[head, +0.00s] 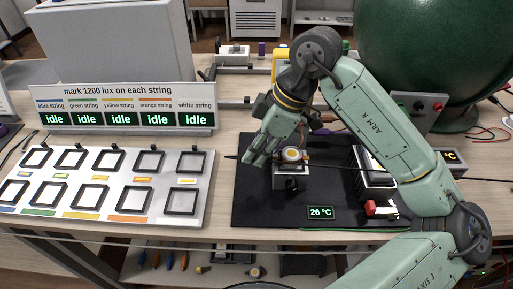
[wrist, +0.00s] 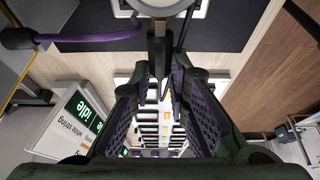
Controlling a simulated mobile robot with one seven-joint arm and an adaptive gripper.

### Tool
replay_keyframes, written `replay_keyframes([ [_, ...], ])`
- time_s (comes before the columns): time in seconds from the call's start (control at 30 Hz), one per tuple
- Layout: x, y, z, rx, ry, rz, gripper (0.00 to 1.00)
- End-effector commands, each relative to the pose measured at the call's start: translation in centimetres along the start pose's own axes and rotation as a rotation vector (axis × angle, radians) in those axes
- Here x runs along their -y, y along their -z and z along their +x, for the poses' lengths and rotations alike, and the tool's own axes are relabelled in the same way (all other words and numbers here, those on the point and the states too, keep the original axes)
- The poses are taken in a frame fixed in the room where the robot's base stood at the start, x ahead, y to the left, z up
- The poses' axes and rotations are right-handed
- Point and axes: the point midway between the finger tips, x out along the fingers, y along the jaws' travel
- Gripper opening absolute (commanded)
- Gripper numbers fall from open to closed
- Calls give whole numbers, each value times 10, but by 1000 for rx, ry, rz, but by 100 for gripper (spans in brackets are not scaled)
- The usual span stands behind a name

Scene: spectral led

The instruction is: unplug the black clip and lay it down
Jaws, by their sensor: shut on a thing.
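My gripper (head: 262,157) is low over the black mat (head: 253,204), just left of a small white block with a yellow-ringed round top (head: 291,155). In the wrist view my gripper (wrist: 168,82) has its purple-lined fingers closed in on the black clip (wrist: 158,48), a slim dark piece at the fingertips. The clip points up toward the white block (wrist: 166,5), at the top edge. I cannot tell whether it still touches the block. In the head view the fingers largely hide the clip; a thin dark tip shows left of them.
A panel of several square black frames (head: 110,185) lies on the left, with a sign of "idle" displays (head: 126,108) behind it. The mat's front left is bare.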

Motion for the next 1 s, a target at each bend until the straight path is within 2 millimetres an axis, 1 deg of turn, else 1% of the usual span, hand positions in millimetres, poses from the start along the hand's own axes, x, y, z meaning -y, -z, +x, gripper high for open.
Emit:
replay_keyframes([
  [0.1,0,0,0,0,0,0,0],
  [0.53,0,1,0,0,0,-1,0],
  [1.0,0,14,6,1,1,-1,0],
])
